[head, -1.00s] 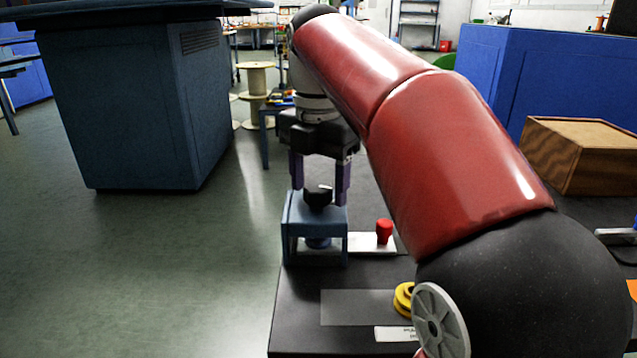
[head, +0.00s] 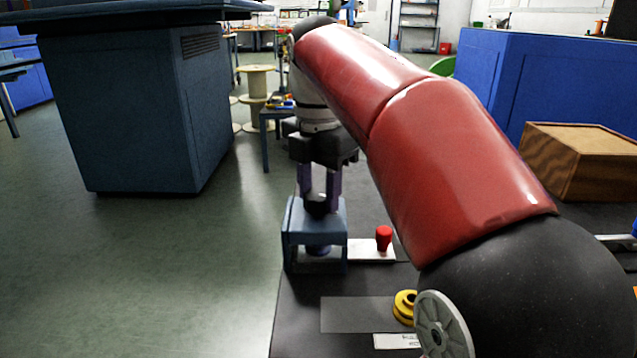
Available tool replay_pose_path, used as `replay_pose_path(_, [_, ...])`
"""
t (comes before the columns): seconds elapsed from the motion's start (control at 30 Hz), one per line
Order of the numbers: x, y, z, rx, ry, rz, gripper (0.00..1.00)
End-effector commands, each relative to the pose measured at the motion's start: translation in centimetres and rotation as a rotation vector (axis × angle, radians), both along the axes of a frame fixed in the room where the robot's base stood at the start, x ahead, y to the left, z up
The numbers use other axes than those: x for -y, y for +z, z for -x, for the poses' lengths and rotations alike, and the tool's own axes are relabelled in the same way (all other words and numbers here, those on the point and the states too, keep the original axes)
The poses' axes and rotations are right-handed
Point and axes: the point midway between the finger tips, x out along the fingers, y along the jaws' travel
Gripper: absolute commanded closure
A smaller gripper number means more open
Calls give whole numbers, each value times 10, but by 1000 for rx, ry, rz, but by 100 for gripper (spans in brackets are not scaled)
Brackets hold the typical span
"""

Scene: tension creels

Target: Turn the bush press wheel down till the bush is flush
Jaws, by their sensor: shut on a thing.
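The bush press is a small blue frame (head: 303,222) on the dark bench top, with a black wheel (head: 316,205) on its top. My gripper (head: 319,196) points straight down over the press, its two purple fingers shut on the black wheel from either side. A round dark blue part (head: 318,250) shows under the frame, partly hidden by its legs. The bush itself cannot be made out, so its height is not visible.
A red knob (head: 384,238) stands on a white plate right of the press. A wooden box (head: 580,160) is at the right. Open floor lies left of the bench.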

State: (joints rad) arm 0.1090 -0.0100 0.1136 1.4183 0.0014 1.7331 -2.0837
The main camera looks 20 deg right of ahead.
Motion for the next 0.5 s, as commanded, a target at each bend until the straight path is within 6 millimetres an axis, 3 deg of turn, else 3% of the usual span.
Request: replay_pose_path(0.5, [0, 4, 0, -1, -466, 0, 81])
